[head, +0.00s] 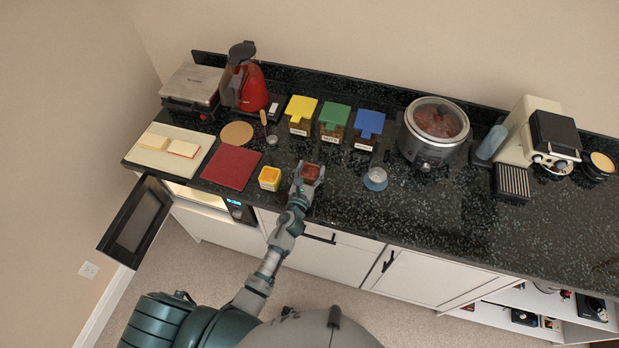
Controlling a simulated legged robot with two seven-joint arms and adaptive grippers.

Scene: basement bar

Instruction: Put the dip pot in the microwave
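My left gripper (309,180) is over the front part of the counter, its fingers on either side of a small square pot with red contents (311,171). I cannot tell whether the fingers press on this pot or only stand around it. A similar pot with yellow contents (269,177) stands just left of it. Which of the two is the dip pot is not clear from looks. The microwave (240,212) is built in under the counter at the left. Its dark door (137,222) hangs wide open to the left, and its lit interior is mostly hidden by the countertop. My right gripper is out of view.
A red mat (232,167) and a pale board (171,149) lie left of the pots. A small blue-based bowl (375,179) stands to the right. Yellow, green and blue lidded boxes (366,126) and a cooker (431,148) stand behind. The counter's front edge overhangs the microwave.

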